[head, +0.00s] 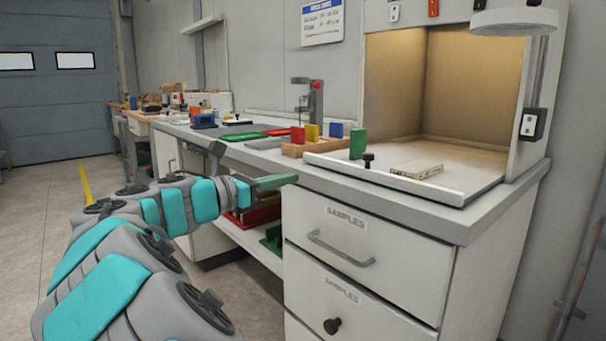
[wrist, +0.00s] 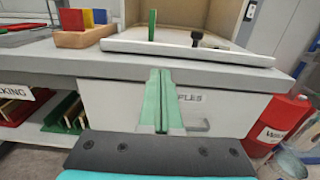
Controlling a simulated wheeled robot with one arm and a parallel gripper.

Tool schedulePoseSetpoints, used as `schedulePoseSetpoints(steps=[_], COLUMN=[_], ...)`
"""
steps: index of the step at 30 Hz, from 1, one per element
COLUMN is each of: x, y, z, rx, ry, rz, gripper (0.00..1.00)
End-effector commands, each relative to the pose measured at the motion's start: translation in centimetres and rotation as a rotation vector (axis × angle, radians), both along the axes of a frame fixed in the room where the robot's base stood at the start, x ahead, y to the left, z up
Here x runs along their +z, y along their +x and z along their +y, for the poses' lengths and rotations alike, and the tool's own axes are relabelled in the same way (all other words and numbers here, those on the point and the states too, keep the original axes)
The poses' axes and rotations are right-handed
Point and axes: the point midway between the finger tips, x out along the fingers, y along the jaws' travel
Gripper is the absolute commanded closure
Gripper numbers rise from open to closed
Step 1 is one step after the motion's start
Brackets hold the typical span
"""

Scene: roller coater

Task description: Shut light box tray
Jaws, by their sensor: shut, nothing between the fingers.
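The light box (head: 470,85) stands on the right end of the counter, its inside lit warm. Its white tray (head: 320,160) sticks out of the front opening over the counter; it also shows in the wrist view (wrist: 185,50). A black knob (head: 369,160) stands up near the tray's front edge. A green panel (head: 357,143) stands upright at its left, and a pale flat block (head: 416,169) lies on it. My gripper (head: 296,179) has its green fingers together and empty, in front of and below the counter edge, left of the tray's knob; they also show in the wrist view (wrist: 160,72).
A wooden rack (head: 300,150) with coloured panels stands left of the tray. Drawers marked SAMPLES (head: 345,245) are below the counter. A red container (wrist: 282,118) stands on the floor at the right. The floor in front of the drawers looks clear.

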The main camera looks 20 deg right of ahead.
Motion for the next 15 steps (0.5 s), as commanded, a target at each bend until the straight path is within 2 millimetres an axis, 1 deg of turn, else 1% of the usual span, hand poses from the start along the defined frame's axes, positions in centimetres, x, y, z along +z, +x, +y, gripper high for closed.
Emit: schedulePoseSetpoints(steps=[1, 12, 15], x=[-0.1, -0.1, -0.1], y=[0.2, 2.6, 3.2], z=[-0.9, -7.7, -9.3], rx=[-0.005, -0.005, -0.003], ry=[0.003, 0.007, 0.006], rz=[0.000, -0.001, -0.001], gripper=[1.00, 1.00, 1.00])
